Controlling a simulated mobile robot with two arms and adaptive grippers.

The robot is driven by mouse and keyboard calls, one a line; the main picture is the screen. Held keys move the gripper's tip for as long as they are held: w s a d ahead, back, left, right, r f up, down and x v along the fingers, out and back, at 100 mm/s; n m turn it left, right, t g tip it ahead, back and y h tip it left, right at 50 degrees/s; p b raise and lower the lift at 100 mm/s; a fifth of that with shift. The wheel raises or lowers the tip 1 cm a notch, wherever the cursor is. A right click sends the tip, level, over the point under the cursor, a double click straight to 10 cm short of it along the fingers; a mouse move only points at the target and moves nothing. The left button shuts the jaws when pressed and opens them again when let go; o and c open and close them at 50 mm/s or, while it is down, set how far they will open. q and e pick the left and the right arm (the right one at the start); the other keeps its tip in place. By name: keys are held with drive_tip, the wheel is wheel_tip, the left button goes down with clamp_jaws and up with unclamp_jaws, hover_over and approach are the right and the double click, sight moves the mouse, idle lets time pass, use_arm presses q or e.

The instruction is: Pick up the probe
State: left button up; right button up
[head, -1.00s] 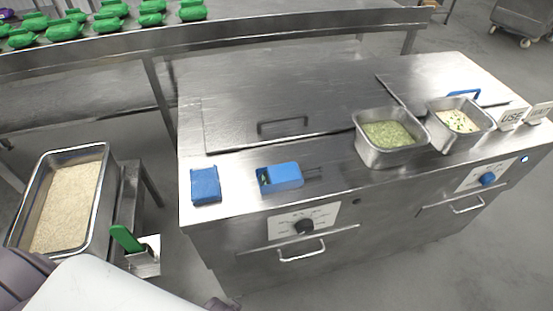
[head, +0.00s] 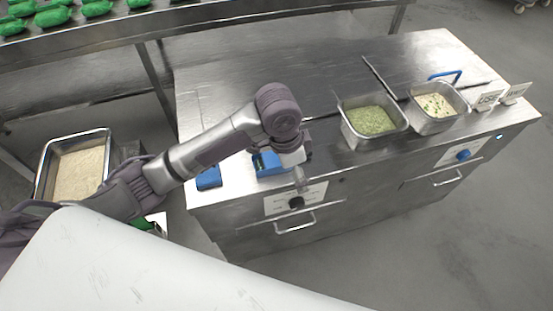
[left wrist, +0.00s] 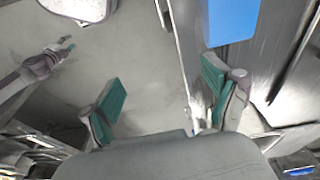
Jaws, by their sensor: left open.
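The probe appears to be the blue device (head: 267,163) with a small greenish display, lying near the front edge of the steel counter in the head view. My left gripper (head: 302,176) is at its right end, over the counter's front edge, and the arm hides part of it. In the left wrist view my left gripper (left wrist: 162,90) is open and empty, its green pads wide apart. A blue surface (left wrist: 233,20) shows beyond the right finger, apart from it; I cannot tell which blue object it is. What seems my right gripper (left wrist: 62,44) shows small at the left.
Pans of green food (head: 372,121) and pale food (head: 437,104) stand to the right. A grain tray (head: 44,180) stands at far left. A knob (head: 296,202) and handle (head: 295,226) are on the counter front.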

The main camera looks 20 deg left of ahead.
use_arm(q)
wheel_tip(320, 180, up, 6)
drive_tip(key=y, duration=0.2)
hover_over(278, 159)
drive_tip(key=shift+g, duration=0.4)
wheel_tip(278, 159, down, 8)
drive_tip(key=shift+r+p, duration=0.1)
drive_tip(key=shift+p, duration=0.65)
drive_tip(key=f, duration=0.1)
drive_tip(key=f+p, duration=0.1)
drive_tip(key=f, duration=0.2)
drive_tip(key=shift+w+d+f+p, duration=0.1)
drive_tip(key=shift+w+p, duration=0.2)
drive_tip(key=shift+p, duration=0.05)
drive_tip(key=shift+f, duration=0.55)
use_arm(e)
drive_tip(key=r, duration=0.3)
drive_tip(key=shift+d+r, duration=0.1)
drive_tip(key=shift+d, duration=0.2)
use_arm(q)
drive_tip(key=shift+c, duration=1.1)
drive_tip(key=c, duration=1)
